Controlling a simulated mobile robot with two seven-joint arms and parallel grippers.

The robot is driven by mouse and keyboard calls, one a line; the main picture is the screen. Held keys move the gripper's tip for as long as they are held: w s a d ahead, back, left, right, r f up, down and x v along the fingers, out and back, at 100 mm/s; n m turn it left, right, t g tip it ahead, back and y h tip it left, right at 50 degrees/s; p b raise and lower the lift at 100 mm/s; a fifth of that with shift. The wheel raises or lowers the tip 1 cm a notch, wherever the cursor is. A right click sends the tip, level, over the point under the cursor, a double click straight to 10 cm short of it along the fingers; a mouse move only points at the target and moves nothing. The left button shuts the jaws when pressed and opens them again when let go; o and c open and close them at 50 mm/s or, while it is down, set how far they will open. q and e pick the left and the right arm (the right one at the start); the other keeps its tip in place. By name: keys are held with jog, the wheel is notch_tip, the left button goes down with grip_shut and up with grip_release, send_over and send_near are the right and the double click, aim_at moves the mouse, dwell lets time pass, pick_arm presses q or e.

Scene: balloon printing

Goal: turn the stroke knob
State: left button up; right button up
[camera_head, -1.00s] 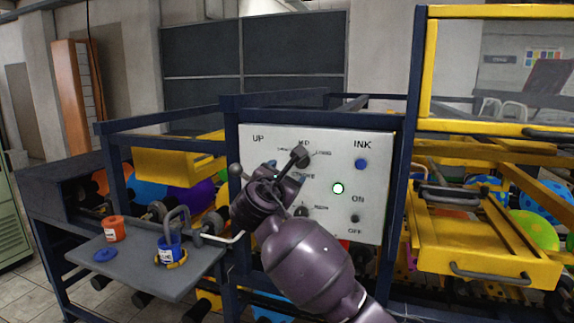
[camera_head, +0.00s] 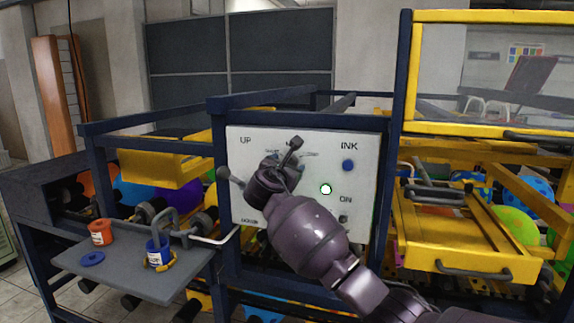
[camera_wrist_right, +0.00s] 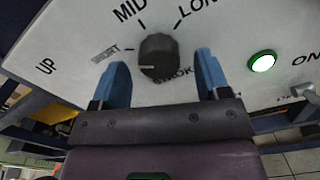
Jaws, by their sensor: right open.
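The stroke knob (camera_wrist_right: 155,56) is a dark round knob on the white panel, between the SHORT, MID and LONG labels. A pale mark on it points left, near the SHORT side. In the right wrist view, the blue fingers of my open right gripper (camera_wrist_right: 160,70) stand on either side of the knob, with a visible gap to each side. In the head view my right gripper (camera_head: 284,157) is at the upper part of the panel (camera_head: 310,150) and hides the knob. My left gripper is not in view.
A lit green button (camera_head: 326,189) and a blue INK knob (camera_head: 348,165) are right of my gripper; a grey lever (camera_head: 223,173) sticks out at the panel's left edge.

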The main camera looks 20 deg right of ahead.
jog(key=shift+w+d, duration=0.15)
jog(key=shift+w, duration=0.1)
jog(key=shift+c, duration=0.3)
jog(key=c, duration=0.9)
jog(key=shift+o, duration=0.2)
